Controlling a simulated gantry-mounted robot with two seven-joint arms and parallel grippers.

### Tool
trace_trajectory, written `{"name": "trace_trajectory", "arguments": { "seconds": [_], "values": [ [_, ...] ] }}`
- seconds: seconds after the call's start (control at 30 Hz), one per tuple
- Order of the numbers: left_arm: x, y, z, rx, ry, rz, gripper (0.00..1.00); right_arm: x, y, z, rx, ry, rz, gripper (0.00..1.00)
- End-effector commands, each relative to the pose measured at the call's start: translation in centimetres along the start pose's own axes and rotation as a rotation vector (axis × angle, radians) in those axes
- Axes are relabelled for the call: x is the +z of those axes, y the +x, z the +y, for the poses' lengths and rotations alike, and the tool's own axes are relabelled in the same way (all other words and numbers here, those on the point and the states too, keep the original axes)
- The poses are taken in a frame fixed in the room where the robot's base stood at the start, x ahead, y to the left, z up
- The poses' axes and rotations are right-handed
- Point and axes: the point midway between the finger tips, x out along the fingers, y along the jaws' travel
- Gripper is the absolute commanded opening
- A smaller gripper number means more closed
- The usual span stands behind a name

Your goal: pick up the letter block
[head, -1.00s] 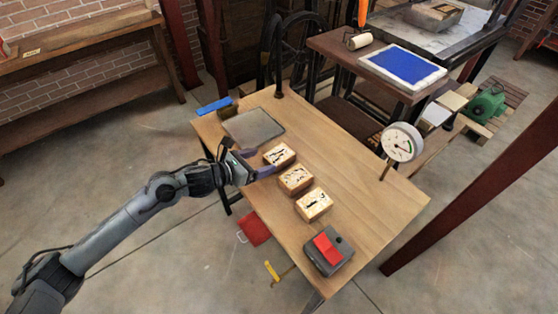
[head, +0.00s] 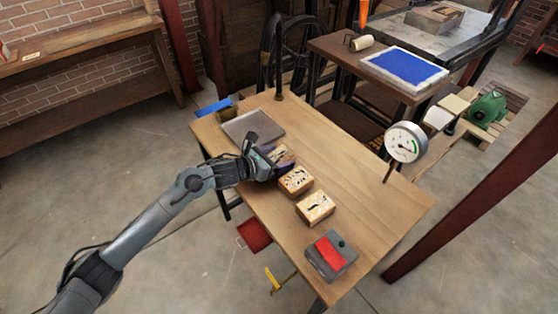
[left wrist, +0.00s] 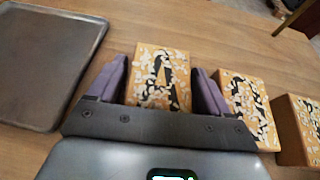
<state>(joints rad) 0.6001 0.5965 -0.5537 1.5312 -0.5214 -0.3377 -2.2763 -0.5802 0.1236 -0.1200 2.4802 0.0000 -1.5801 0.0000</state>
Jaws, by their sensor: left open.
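Three wooden letter blocks with speckled pale tops and dark letters stand in a row on the wooden table. The far-end block (head: 283,154) shows in the left wrist view (left wrist: 163,80) with a dark letter like an A. The middle block (head: 295,181) also shows there (left wrist: 248,105), and the near block (head: 315,208) is cut by that view's right edge. My left gripper (left wrist: 160,85) is open, with a purple finger on each side of the far-end block. I cannot tell whether the fingers touch it. The gripper partly covers this block in the head view.
A grey metal tray (head: 252,126) lies left of the blocks. A grey and red item (head: 331,256) sits at the table's near end. A dial gauge (head: 406,142) stands at the right edge. The table's right part is clear.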

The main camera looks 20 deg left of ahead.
Motion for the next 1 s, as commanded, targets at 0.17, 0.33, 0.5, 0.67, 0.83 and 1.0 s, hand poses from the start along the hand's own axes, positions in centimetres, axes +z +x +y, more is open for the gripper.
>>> {"name": "trace_trajectory", "arguments": {
  "seconds": [0.17, 0.33, 0.5, 0.67, 0.83, 1.0],
  "values": [
    [0.0, 0.0, 0.0, 0.0, 0.0, 0.0, 0.63, 0.0, 0.0, 0.0, 0.0, 0.0, 0.0, 0.0],
    [0.0, 0.0, 0.0, 0.0, 0.0, 0.0, 0.37, 0.0, 0.0, 0.0, 0.0, 0.0, 0.0, 0.0],
    [0.0, 0.0, 0.0, 0.0, 0.0, -0.001, 0.36, 0.0, 0.0, 0.0, -0.001, 0.001, 0.0, 0.0],
    [0.3, -0.1, 0.0, 0.0, 0.0, -0.001, 0.36, -0.1, -0.1, -0.1, -0.002, 0.003, 0.0, 0.0],
    [1.3, -0.6, 0.1, 0.001, 0.001, -0.002, 0.36, -0.2, -0.7, -0.1, -0.004, 0.005, 0.0, 0.0],
    [3.4, -1.4, 0.1, 0.001, 0.002, -0.003, 0.36, -0.6, -1.6, -0.1, -0.005, 0.006, 0.0, 0.0]
  ]
}}
